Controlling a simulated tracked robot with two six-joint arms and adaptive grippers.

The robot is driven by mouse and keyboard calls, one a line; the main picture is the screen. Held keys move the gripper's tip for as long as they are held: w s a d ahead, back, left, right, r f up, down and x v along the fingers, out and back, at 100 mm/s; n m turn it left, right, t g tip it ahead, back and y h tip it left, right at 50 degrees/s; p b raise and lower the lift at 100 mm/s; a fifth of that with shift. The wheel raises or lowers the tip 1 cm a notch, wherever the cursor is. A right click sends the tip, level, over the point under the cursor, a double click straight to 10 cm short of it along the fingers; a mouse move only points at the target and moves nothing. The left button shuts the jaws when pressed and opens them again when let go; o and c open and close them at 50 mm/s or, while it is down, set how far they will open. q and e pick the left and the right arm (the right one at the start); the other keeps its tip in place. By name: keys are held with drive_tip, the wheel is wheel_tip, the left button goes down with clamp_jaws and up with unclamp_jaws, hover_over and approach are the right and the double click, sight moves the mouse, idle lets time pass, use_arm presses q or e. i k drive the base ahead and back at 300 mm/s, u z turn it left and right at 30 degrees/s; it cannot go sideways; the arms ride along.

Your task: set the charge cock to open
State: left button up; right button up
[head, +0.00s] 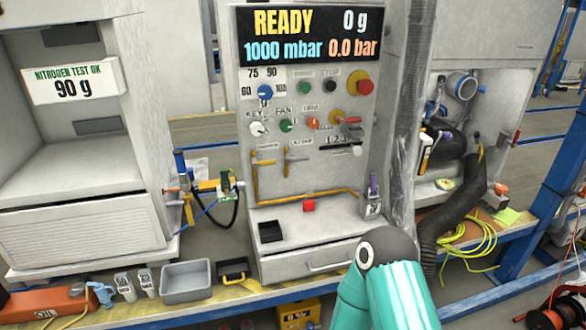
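A grey control panel (318,185) stands in the middle of the head view. Two small yellow lever handles sit on its lower left part, a left lever (256,178) and a right lever (287,162). The left one points down and the right one has an arm reaching sideways. Small labels above them are too blurred to read, so I cannot tell which is the charge cock. A teal arm link of mine (385,290) rises from the bottom, right of centre, in front of the bench edge. Neither gripper shows.
A display (308,36) reads READY, 0 g, 1000 mbar, 0.0 bar. Knobs, including a blue dial (265,92) and a red button (365,87), crowd the panel above the levers. A grey bin (186,281) stands left on the bench; black hoses (462,205) hang right.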

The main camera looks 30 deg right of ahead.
sight(255, 164)
drive_tip(key=u, duration=0.35)
drive_tip(key=i, duration=0.9)
drive_tip(key=z, duration=0.25)
